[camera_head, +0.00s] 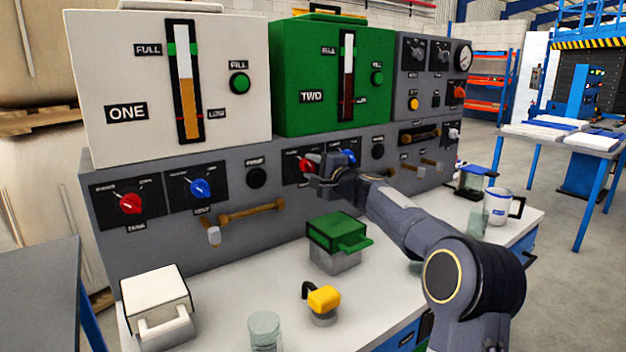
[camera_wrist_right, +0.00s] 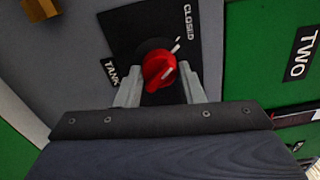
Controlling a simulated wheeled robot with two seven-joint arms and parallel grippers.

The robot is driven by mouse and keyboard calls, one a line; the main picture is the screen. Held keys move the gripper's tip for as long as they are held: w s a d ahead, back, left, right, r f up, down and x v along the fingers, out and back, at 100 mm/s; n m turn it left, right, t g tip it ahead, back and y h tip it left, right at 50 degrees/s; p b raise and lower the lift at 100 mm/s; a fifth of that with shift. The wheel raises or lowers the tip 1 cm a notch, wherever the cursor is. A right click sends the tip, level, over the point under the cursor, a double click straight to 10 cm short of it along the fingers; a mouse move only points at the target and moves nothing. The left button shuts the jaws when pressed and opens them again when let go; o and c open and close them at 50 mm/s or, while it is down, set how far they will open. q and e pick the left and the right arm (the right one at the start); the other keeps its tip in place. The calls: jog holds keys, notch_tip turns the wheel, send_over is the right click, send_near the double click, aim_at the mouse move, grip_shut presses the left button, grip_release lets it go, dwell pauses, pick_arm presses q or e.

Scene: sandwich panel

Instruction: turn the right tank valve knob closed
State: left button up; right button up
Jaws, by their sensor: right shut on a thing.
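The right tank valve knob (camera_wrist_right: 158,70) is red, on a black plate marked TANK and CLOSED in the right wrist view. Its white pointer line slants between the two labels' sides, toward the CLOSED side. My right gripper (camera_wrist_right: 157,86) has its two pale fingers on either side of the knob and is shut on it. In the head view the red knob (camera_head: 307,166) is partly hidden by my right gripper (camera_head: 318,172), under the green tank TWO (camera_head: 318,120). My left gripper is not in view.
A blue knob (camera_head: 346,157) sits just right of the gripper. The left red (camera_head: 130,203) and blue (camera_head: 200,188) knobs are on the same grey panel. On the counter stand a green-lidded box (camera_head: 336,232), a yellow-topped item (camera_head: 323,299), a white-lidded box (camera_head: 155,289) and a glass (camera_head: 264,330).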

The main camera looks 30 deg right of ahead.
jog(key=shift+f+n+b, duration=0.1)
jog(key=shift+n+b, duration=0.4)
jog(key=shift+n, duration=0.2)
jog(key=o, duration=1)
